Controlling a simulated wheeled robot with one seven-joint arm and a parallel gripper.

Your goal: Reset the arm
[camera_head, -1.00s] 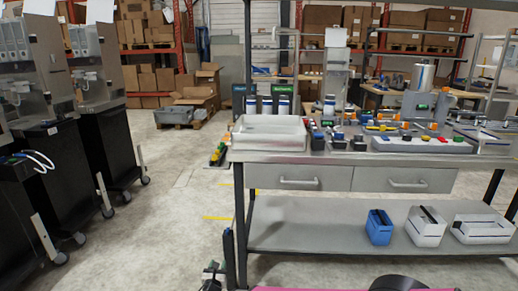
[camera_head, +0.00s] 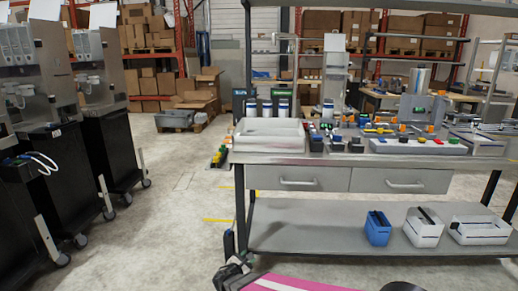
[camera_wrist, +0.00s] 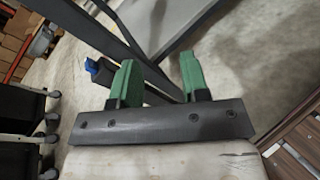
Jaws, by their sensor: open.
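My gripper shows in the wrist view (camera_wrist: 158,82), with two green fingers spread apart and nothing between them. Beyond the fingers are bare concrete floor and dark table legs. In the head view, my gripper and part of my pink arm show low at the bottom edge, in front of the workbench (camera_head: 345,160). The fingers are hard to make out there. The gripper is apart from the bench and its lower shelf (camera_head: 318,222).
On the bench are a white tray (camera_head: 270,134) and many small coloured parts. A blue bin (camera_head: 378,229) and two white bins (camera_head: 423,228) (camera_head: 478,231) stand on the lower shelf. Black dispenser carts (camera_head: 108,150) stand at left. The floor between (camera_head: 180,205) is clear.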

